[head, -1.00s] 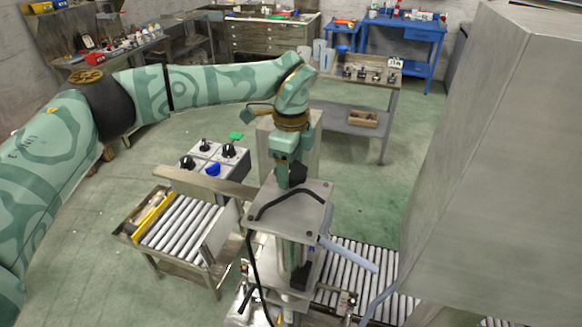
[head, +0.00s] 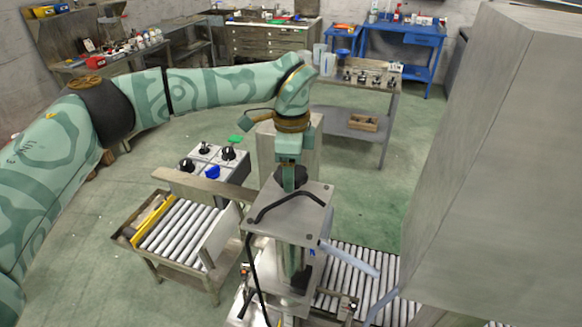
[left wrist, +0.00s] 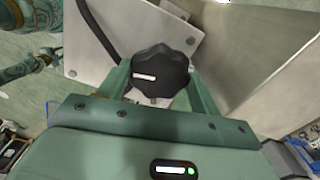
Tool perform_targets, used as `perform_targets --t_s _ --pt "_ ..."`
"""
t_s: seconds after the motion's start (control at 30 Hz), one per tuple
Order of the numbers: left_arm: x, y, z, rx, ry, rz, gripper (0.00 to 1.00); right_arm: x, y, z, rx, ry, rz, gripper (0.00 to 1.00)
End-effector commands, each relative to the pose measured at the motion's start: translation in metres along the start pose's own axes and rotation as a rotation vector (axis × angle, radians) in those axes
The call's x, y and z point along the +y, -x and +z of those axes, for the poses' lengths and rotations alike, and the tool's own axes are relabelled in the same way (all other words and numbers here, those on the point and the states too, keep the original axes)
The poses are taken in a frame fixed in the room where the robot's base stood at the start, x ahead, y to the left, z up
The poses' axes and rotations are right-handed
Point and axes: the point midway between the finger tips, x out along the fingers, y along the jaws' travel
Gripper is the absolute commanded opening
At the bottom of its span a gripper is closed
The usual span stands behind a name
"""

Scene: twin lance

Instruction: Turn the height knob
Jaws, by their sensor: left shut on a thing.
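The black, lobed height knob (left wrist: 160,73) with a white mark sits on the machine's grey top plate (head: 312,203). In the left wrist view it lies between the two green fingers of my left gripper (left wrist: 162,88), which is shut on it. In the head view my left gripper (head: 289,180) comes down from above onto the knob, and a finger hides part of it. The white mark points left in the left wrist view. My right gripper is not in view.
A large grey metal cabinet (head: 490,160) fills the right side. A black cable (head: 252,260) runs over the plate and down. Roller conveyors (head: 180,232) lie left and right below. A control box with black knobs and a blue knob (head: 212,172) stands to the left.

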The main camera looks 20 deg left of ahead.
Motion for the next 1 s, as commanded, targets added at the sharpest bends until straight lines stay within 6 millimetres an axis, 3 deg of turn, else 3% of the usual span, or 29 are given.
perform_targets --t_s 0.03,0.07,0.1,0.13,0.4,0.57,1.0 --pt "-0.002 0.004 0.000 0.004 0.001 -0.008 0.41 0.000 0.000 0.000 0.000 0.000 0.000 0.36" --pt "-0.002 0.004 0.000 0.004 0.001 -0.008 0.72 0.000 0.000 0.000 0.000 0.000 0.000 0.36" --pt "-0.002 0.004 0.000 0.004 0.000 -0.008 0.83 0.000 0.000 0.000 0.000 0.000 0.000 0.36" --pt "-0.002 0.003 0.000 0.003 0.000 -0.007 0.86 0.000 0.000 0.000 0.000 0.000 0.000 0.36" --pt "-0.001 0.002 0.000 0.002 -0.001 -0.003 0.86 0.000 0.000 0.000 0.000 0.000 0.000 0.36" --pt "-0.001 0.017 0.000 0.001 -0.001 -0.005 0.86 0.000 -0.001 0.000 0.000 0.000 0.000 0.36" --pt "-0.002 0.130 0.000 0.002 0.001 -0.008 0.86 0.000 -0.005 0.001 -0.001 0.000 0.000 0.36"
